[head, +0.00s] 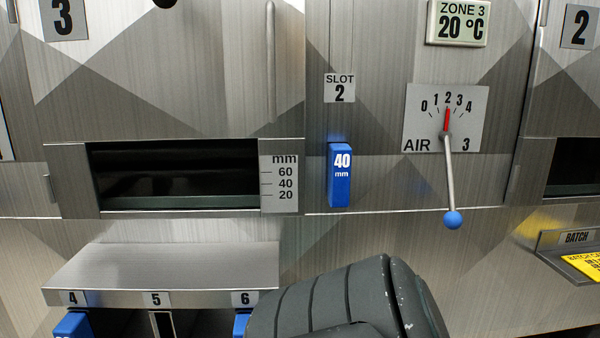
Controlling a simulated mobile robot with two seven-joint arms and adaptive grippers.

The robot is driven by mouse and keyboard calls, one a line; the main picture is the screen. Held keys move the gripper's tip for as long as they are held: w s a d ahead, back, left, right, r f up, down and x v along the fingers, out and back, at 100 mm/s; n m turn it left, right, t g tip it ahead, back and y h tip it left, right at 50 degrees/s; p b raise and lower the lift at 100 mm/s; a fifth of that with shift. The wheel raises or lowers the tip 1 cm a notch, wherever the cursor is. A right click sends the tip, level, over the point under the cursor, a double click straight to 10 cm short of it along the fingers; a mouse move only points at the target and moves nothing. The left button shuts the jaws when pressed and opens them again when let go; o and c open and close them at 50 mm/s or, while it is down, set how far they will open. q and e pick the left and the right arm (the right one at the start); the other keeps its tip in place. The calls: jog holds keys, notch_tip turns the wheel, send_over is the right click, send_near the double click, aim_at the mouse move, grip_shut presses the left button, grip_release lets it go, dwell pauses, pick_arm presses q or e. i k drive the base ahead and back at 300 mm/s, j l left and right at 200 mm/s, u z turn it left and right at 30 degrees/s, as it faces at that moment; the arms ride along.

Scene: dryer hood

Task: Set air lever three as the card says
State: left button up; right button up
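Air lever three (449,180) is a thin metal rod with a blue ball knob (453,220) at its lower end. It hangs nearly straight down from the AIR 3 dial (420,115), the knob slightly to the right. The dial is marked 0 to 4, and its red pointer (447,121) stands at about 2. The yellow batch card (582,264) is at the right edge, cut off, and its text is not readable. A dark grey ribbed part of my own arm fills the bottom centre; no gripper fingertips show in the head view.
A blue 40 mm block (340,175) sits in slot 2, left of the lever. The zone 3 display (458,22) reads 20 °C. A dark opening (170,175) with a mm scale is at left, above a grey ledge (170,265). The panel around the knob is clear.

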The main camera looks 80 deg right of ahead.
aim_at(452, 219)
jog(key=z, duration=3.3)
jog(key=i+l+z, duration=0.2)
jog(key=z, duration=0.15)
jog(key=i+l+z, duration=0.2)
jog(key=z, duration=0.2)
jog(key=l+u, duration=0.5)
jog(key=l, duration=0.35)
